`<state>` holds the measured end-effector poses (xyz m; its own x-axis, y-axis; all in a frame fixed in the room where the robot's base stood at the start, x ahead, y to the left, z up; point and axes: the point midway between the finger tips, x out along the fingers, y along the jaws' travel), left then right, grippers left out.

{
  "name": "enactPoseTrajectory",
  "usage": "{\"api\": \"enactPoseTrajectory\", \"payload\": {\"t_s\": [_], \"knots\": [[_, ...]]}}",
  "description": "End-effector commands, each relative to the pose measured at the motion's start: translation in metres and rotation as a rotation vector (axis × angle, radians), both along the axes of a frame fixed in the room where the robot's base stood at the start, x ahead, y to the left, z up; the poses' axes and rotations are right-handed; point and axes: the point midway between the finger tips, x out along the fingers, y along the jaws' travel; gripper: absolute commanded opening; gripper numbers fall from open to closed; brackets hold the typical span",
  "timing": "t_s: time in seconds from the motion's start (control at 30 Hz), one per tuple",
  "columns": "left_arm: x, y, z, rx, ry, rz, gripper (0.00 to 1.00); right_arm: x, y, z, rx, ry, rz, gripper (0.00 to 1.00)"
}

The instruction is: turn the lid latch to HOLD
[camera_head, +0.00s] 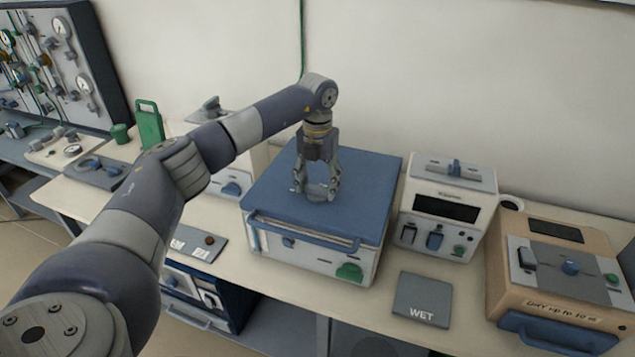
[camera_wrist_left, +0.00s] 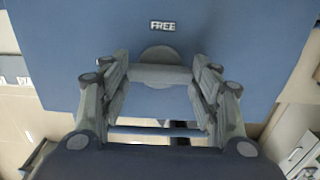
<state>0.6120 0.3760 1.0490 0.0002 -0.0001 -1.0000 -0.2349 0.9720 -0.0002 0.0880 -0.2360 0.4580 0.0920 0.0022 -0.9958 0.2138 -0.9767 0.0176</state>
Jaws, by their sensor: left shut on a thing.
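The blue lid (camera_head: 360,180) is closed on top of a white muffle furnace box (camera_head: 318,262) on the bench. The lid latch (camera_wrist_left: 160,74), a grey bar on a round grey base, sits on the lid and spans between the fingers in the left wrist view. A FREE label (camera_wrist_left: 162,26) is on the lid just beyond the latch; no HOLD label can be made out. My left gripper (camera_head: 316,192) points down onto the lid and is shut on the latch; its fingers (camera_wrist_left: 160,88) are at both ends of the bar. My right gripper does not show.
A white instrument (camera_head: 447,208) stands close to the right of the furnace. A tan box (camera_head: 560,275) stands farther right. A dark WET pad (camera_head: 422,298) lies in front. A green block (camera_head: 149,125) and a pressure-gauge panel (camera_head: 70,60) are at the left.

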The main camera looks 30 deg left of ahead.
Motion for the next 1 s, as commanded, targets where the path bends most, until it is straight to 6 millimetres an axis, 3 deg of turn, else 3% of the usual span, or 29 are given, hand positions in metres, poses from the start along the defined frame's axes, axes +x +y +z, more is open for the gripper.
{"api": "enactPoseTrajectory", "payload": {"t_s": [0.47,0.5,0.6,1.0], "knots": [[0.0001,-0.0003,-0.0006,0.0,0.0,0.016,0.33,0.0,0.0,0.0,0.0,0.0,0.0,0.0],[0.0001,-0.0003,-0.0006,0.0,0.0,0.016,0.59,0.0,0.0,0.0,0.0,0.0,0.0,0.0],[0.0,-0.0002,-0.0006,0.0,0.0,0.016,0.77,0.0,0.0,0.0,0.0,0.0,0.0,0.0],[0.0004,-0.0001,0.0039,0.0,-0.001,0.014,0.77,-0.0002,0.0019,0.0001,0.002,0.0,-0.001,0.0]]}}
